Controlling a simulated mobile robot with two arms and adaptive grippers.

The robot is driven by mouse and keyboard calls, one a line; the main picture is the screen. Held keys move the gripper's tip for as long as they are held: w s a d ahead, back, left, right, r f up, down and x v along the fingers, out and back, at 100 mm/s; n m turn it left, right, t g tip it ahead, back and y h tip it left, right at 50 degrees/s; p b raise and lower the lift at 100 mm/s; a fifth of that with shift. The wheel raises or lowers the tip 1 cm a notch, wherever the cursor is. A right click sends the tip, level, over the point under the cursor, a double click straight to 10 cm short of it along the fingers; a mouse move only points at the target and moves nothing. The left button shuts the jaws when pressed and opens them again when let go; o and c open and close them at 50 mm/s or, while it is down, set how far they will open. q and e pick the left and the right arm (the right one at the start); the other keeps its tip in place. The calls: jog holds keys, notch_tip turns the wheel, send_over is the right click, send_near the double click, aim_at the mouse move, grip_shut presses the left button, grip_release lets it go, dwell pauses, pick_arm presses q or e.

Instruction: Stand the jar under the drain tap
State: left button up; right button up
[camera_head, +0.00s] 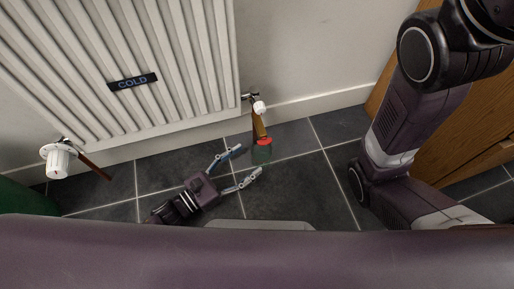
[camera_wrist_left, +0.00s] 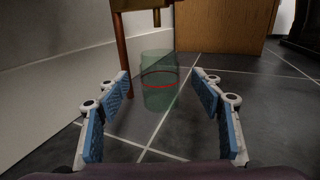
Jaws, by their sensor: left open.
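The jar (camera_head: 262,154) is clear greenish glass with a red band, upright on the dark tiled floor near the radiator's lower right corner. The drain tap (camera_head: 259,126) appears to be the brass fitting below the white-capped valve; from above, it overlaps the jar's far side. In the left wrist view the jar (camera_wrist_left: 157,95) stands just beyond the fingertips, beside a copper pipe (camera_wrist_left: 121,45). My left gripper (camera_head: 249,161) is open and empty, low over the floor, its blue-padded fingers facing the jar without closing around it. My right gripper is out of view.
A white radiator (camera_head: 130,55) labelled COLD hangs on the wall, with a white valve (camera_head: 58,160) and copper pipe at its left. A wooden cabinet (camera_head: 470,120) stands right, behind my right arm. A green object (camera_head: 22,198) sits far left. Floor right of the jar is clear.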

pick_arm(q)
jog(key=shift+p+v, duration=0.7)
jog(key=shift+v, duration=2.1)
